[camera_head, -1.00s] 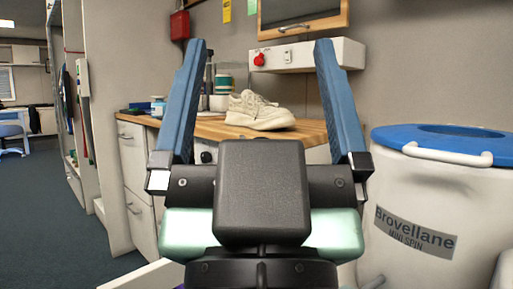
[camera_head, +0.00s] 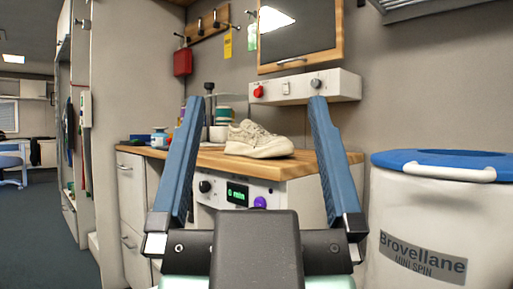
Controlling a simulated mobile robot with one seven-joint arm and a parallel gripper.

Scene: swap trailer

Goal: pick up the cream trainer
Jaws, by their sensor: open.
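The cream trainer (camera_head: 259,141) sits upright on the wooden worktop (camera_head: 318,160), its toe to the right. My gripper (camera_head: 256,103) is open, with its two blue fingers spread wide and pointing up and forward. In the picture the trainer shows between the fingers, and the gripper is on the near side of it. Nothing is between the fingers, and they do not appear to touch the trainer.
Jars and bottles (camera_head: 219,122) stand behind the trainer at left. A white control box (camera_head: 304,87) with a red knob is on the wall above. A Brovellane spin drum (camera_head: 424,220) with a blue lid stands at right. A panel with a display (camera_head: 237,193) is below the worktop.

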